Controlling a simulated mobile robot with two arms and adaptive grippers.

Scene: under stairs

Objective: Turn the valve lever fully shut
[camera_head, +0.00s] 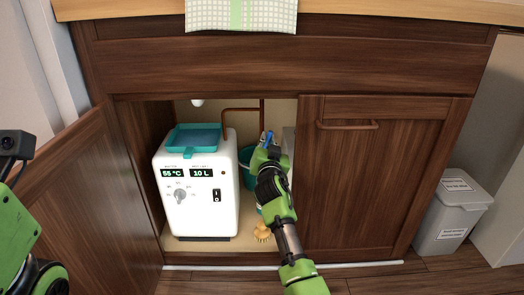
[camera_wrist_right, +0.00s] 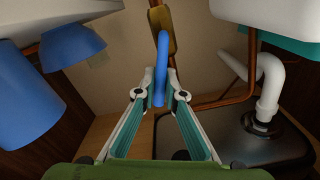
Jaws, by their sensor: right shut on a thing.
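The blue valve lever (camera_wrist_right: 163,50) stands between the fingertips of my right gripper (camera_wrist_right: 161,84) in the right wrist view. The fingers are closed in on its lower part from both sides. The lever looks roughly in line with the copper pipe and sits in front of the brass valve body (camera_wrist_right: 161,18). In the head view only a small part of the lever (camera_head: 268,137) shows above my right gripper (camera_head: 266,147), inside the open cabinet. The gripper and wrist hide the rest. Part of my left arm shows at the left edge, without its fingers.
A white water heater (camera_head: 200,212) with a teal tray (camera_head: 192,137) on top stands left of my right arm. A teal bucket (camera_head: 246,172) and a brush (camera_head: 262,232) are close by. The closed right door (camera_head: 375,180) and open left door (camera_head: 85,200) flank the opening.

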